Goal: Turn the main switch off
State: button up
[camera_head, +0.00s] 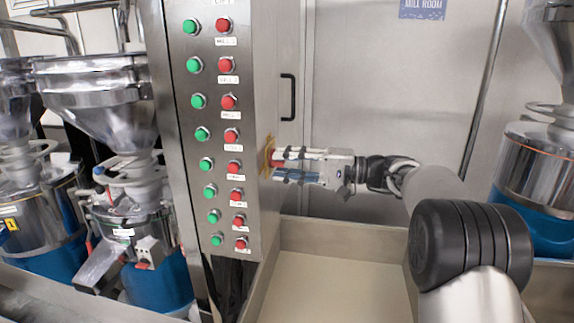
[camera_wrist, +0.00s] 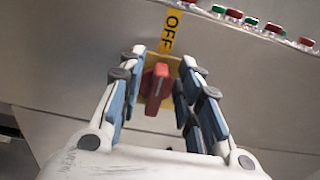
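The main switch is a red rotary knob (camera_wrist: 157,88) on a yellow plate (camera_wrist: 174,64) on the steel cabinet's side. A yellow OFF label (camera_wrist: 170,30) is above it in the wrist view. The knob's grip runs roughly up and down in that picture, leaning slightly; its exact setting is unclear. My gripper (camera_wrist: 163,62) is open, with one finger on each side of the knob and a small gap showing on both sides. In the head view my gripper (camera_head: 274,164) reaches the cabinet side from the right, by the yellow plate (camera_head: 267,154), and its fingers mostly hide the knob.
The cabinet front (camera_head: 210,130) carries columns of green and red push buttons. A black door handle (camera_head: 289,97) is above my gripper. A steel trough (camera_head: 330,285) lies below. Grinders with steel hoppers stand at left (camera_head: 100,100) and right (camera_head: 540,170).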

jog(key=s+d, duration=0.2)
jog(key=d, duration=1)
jog(key=shift+s, duration=0.15)
jog(key=shift+a, duration=0.1)
jog(key=s+a+f+g+h, duration=0.15)
jog(key=s+a+h, duration=0.25)
jog(key=s, duration=0.5)
jog(key=s+a+f+h, duration=0.2)
jog(key=s+a+h, duration=0.15)
jog(key=s, duration=0.55)
jog(key=s+d+f+t+h, duration=0.1)
jog(key=s+d+f+h, duration=0.2)
jog(key=s, duration=0.4)
jog(key=s+d+f+n+h, duration=0.1)
jog(key=s+d+f+h, duration=0.2)
jog(key=s+f, duration=0.2)
jog(key=s+d+f+n+t+h, duration=0.1)
jog(key=s+d+f+h, duration=0.2)
jog(key=s, duration=0.5)
jog(key=shift+s+d+f+t+h, duration=0.35)
jog(key=shift+d+f+h, duration=0.05)
jog(key=shift+d+h, duration=0.15)
